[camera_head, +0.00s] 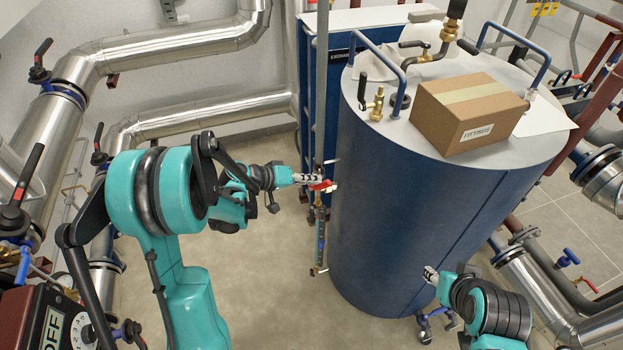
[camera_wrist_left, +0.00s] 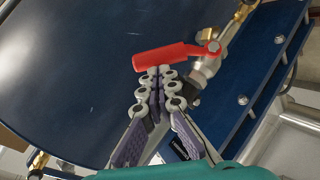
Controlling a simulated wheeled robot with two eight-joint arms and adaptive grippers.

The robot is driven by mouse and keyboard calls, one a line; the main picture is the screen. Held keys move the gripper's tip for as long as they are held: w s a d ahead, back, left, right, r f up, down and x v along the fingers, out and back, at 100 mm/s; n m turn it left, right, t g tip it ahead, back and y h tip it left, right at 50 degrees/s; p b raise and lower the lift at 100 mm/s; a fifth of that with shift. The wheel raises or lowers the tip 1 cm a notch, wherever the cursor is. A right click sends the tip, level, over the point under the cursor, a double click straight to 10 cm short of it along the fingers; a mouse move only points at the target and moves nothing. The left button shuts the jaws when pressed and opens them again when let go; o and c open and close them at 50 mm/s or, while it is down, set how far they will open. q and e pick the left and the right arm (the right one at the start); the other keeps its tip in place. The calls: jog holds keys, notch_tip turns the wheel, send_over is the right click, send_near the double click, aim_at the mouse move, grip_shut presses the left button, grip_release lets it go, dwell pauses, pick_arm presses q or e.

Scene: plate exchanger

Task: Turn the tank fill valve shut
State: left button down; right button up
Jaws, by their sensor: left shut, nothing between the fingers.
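A valve with a red lever handle (camera_head: 322,186) sits on the thin vertical pipe at the left side of the blue tank (camera_head: 385,225). No label on it is readable. In the left wrist view the red handle (camera_wrist_left: 172,58) lies crosswise, its pivot on a metallic valve body (camera_wrist_left: 208,64). My left gripper (camera_head: 305,179) is shut and empty, its fingertips (camera_wrist_left: 158,74) right at the handle's lower edge. I cannot tell whether they touch it. My right gripper (camera_head: 431,275) is in front of the tank's lower right; its finger state is unclear.
A cardboard box (camera_head: 466,113) and brass valves with dark levers (camera_head: 376,103) are on the tank top. A blue exchanger cabinet (camera_head: 312,95) stands behind the thin pipe. Silver insulated pipes (camera_head: 150,52) run along the left. The floor (camera_head: 262,275) left of the tank is clear.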

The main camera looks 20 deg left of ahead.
aim_at(324, 189)
pick_arm(q)
jog(key=shift+s+d, duration=0.1)
jog(key=shift+d, duration=0.15)
jog(key=d+y, duration=0.1)
jog(key=d+f+m+y, duration=0.1)
jog(key=d+m+y, duration=0.1)
jog(key=shift+s+d+f+y, duration=0.15)
jog(key=shift+s+f+y, duration=0.2)
jog(key=shift+f+y, duration=0.05)
jog(key=shift+s+d+f+m+y+b, duration=0.1)
jog(key=shift+d+f+m+y+b, duration=0.2)
jog(key=shift+d+f+b, duration=0.25)
jog(key=shift+s+d+f+m+y+b, duration=0.1)
jog(key=shift+d+f+m+y+b, duration=0.2)
jog(key=shift+f, duration=0.35)
